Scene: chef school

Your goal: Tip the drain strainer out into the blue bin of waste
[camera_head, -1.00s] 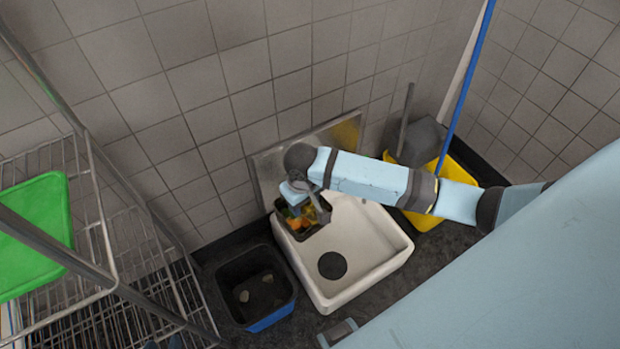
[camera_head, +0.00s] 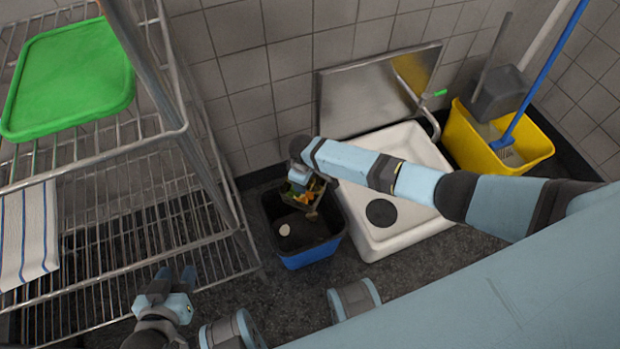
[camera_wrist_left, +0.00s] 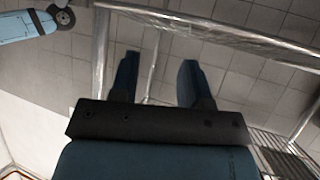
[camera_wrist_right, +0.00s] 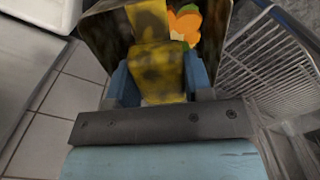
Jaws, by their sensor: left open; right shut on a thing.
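The drain strainer (camera_head: 316,207) is a small dark metal basket with green and orange scraps in it. It hangs over the back part of the blue bin (camera_head: 312,256) and looks tilted. My right gripper (camera_head: 303,178) is shut on its edge. In the right wrist view, the strainer (camera_wrist_right: 104,36) has a stained yellowish part between the fingers (camera_wrist_right: 160,82) and orange and green scraps inside. The bin holds dark waste with a pale lump (camera_head: 284,230). My left gripper (camera_head: 178,280) is open and empty near the wire rack; it also shows in the left wrist view (camera_wrist_left: 157,70).
A white sink (camera_head: 425,150) with a dark round drain stands right of the bin. A yellow mop bucket (camera_head: 470,140) with a blue broom is at the far right. A wire rack (camera_head: 195,245) with a green tray (camera_head: 70,75) stands close on the left.

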